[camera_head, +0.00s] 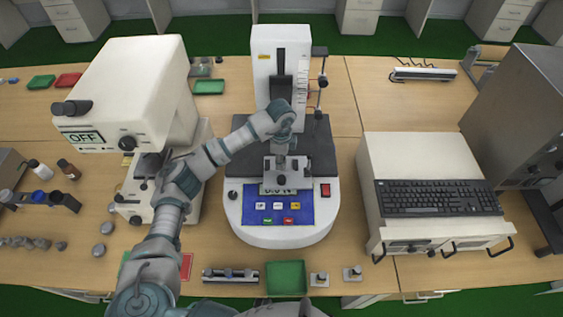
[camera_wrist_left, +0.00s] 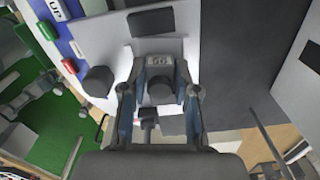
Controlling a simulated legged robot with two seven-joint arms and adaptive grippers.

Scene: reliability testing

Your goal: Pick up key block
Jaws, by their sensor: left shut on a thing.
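A small grey key block with a dark round knob and a marking that looks like "50" shows between my fingers in the wrist view (camera_wrist_left: 159,66). My left gripper (camera_wrist_left: 161,88) is shut on it. In the head view my left gripper (camera_head: 283,153) points down over the front of the white testing machine (camera_head: 275,235). A light metal piece (camera_head: 296,177) lies below the fingers there, just behind the machine's display. The fingers partly hide the block in the head view, and I cannot tell if it touches the machine. My right gripper is not in view.
Two small knobbed blocks (camera_head: 320,280) stand near the front edge, right of a green tray (camera_head: 287,278). A rack (camera_head: 230,276) lies left of the tray. A large white instrument (camera_head: 135,85) stands left. A keyboard (camera_head: 437,197) rests on a white unit at right.

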